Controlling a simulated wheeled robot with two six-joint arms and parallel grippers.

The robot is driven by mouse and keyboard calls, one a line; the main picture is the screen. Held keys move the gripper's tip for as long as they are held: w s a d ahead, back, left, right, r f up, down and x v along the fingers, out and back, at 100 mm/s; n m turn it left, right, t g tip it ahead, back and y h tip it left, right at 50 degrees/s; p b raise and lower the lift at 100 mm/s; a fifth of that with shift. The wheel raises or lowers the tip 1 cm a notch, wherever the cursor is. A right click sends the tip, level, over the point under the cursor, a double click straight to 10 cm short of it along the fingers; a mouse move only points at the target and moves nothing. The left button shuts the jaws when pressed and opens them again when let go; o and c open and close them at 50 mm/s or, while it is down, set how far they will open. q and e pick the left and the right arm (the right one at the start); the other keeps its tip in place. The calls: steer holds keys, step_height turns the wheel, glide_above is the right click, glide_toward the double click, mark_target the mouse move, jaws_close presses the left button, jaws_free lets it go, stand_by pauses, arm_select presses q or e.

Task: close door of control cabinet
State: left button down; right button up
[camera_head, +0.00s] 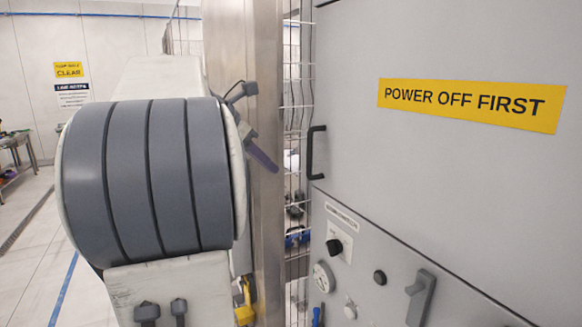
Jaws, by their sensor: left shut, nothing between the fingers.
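The grey control cabinet fills the right of the head view. Its door (440,165) is a large grey panel with a yellow "POWER OFF FIRST" label (470,104). A black handle (316,152) sits at the door's left edge. A seam runs below the door; whether the door is fully closed I cannot tell. My left gripper (266,160) shows only in part, as dark fingers pointing to the lower right, left of the handle. It is shut and empty, and appears apart from the handle. My right gripper is not in view.
Below the door, a panel carries a black knob (334,247), a dial (324,277) and a grey lever (420,297). A metal post (266,60) and wire mesh (298,80) stand left of the cabinet. Open floor (30,270) shows at far left.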

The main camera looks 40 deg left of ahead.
arm_select(q)
steer(key=w+d+f+p, duration=0.1)
steer(key=w+f+p, duration=0.1)
steer(key=w, duration=0.4)
steer(key=shift+w+f, duration=0.2)
steer(key=shift+f, duration=0.05)
steer(key=shift+w, duration=0.1)
